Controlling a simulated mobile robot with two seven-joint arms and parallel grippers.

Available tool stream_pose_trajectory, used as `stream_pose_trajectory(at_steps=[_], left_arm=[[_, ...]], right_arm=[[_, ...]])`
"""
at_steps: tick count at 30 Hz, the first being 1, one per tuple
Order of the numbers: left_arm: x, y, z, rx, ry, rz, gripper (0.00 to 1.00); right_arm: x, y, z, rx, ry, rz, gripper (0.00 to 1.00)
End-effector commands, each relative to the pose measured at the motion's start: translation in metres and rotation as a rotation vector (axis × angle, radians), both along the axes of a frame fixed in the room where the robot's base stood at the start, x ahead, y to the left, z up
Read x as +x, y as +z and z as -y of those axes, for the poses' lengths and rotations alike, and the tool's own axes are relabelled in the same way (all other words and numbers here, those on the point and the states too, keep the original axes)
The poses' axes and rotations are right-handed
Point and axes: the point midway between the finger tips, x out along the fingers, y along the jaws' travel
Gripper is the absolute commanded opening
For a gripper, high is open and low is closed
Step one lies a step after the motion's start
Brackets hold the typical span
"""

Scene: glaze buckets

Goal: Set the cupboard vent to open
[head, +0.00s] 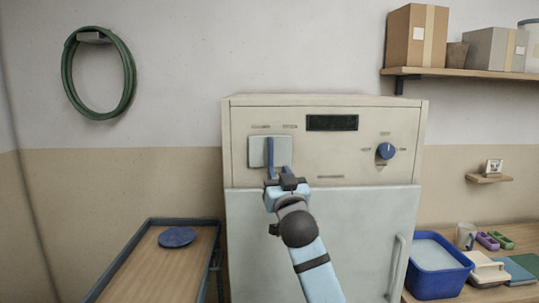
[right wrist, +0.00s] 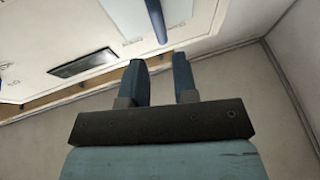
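The cream cupboard (head: 322,186) has a control panel across its top. At the panel's left is a pale plate (head: 256,151) with an upright blue lever (head: 270,152). The lever also shows at the top of the right wrist view (right wrist: 156,18). A round blue knob (head: 385,151) sits at the panel's right. Labels are too small to read, so I cannot tell which control is the vent. My right gripper (head: 279,172) is in front of the plate, by the lever's lower part. Its fingers (right wrist: 160,80) are apart with nothing between them. My left gripper is out of view.
A dark display (head: 332,123) sits between the controls. The cupboard door (head: 315,245) is below, with an upright handle (head: 397,265). A trolley (head: 150,267) with a blue disc (head: 177,237) stands left. A blue tub (head: 437,268) and small items stand right.

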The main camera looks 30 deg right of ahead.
Motion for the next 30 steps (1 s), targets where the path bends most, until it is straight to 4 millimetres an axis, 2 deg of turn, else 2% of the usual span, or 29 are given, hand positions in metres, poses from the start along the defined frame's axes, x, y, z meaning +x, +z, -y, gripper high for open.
stream_pose_trajectory(at_steps=[6, 12, 18, 25, 26, 29, 30], left_arm=[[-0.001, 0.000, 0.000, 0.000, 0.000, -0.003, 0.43], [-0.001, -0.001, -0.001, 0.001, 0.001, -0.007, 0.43], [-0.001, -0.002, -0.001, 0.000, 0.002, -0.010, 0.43], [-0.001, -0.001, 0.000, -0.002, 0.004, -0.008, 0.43], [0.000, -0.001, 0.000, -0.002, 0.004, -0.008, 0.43], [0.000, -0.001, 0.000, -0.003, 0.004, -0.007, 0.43], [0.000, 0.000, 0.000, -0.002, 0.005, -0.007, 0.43]], right_arm=[[0.041, 0.019, 0.015, -0.002, 0.000, 0.002, 0.27], [0.066, 0.029, 0.024, -0.001, 0.000, 0.000, 0.27], [0.075, 0.033, 0.028, -0.001, 0.001, 0.000, 0.27], [0.076, 0.033, 0.028, 0.000, 0.001, 0.000, 0.27], [0.076, 0.033, 0.028, 0.000, 0.001, 0.000, 0.25], [0.075, 0.033, 0.028, 0.000, 0.001, 0.000, 0.02], [0.075, 0.033, 0.028, 0.000, 0.001, 0.000, 0.00]])
